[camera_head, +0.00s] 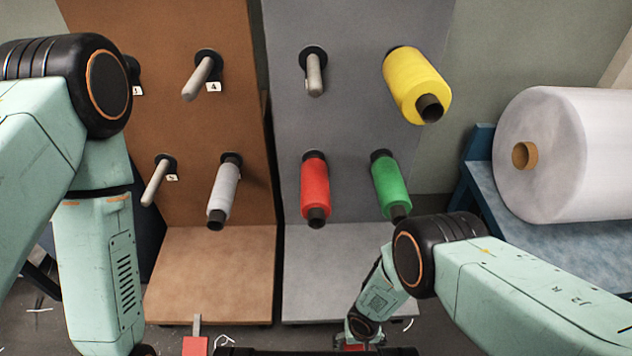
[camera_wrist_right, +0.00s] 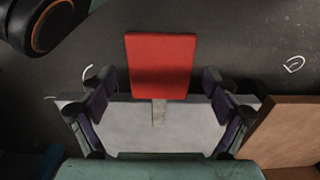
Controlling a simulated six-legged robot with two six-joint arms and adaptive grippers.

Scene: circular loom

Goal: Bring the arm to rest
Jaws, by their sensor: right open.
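My right arm (camera_head: 530,290) comes in from the right in the head view and bends down at its elbow. My right gripper (camera_head: 360,342) is low at the bottom edge, in front of the grey rack's base, and is partly cut off. In the right wrist view the same gripper (camera_wrist_right: 160,80) has its fingers spread wide, with nothing gripped. A red pedal (camera_wrist_right: 162,65) on a grey strip shows between and beyond the fingers; I cannot tell its distance. My left arm (camera_head: 98,260) hangs down at the left; its gripper is outside the view.
The brown rack (camera_head: 150,30) holds a grey spool (camera_head: 223,195) and bare pegs. The grey rack (camera_head: 350,130) holds red (camera_head: 315,188), green (camera_head: 390,185) and yellow (camera_head: 415,82) spools. A white roll (camera_head: 570,150) lies on a blue stand (camera_head: 560,245) beyond my right arm. Another red pedal (camera_head: 195,346) is at the brown rack.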

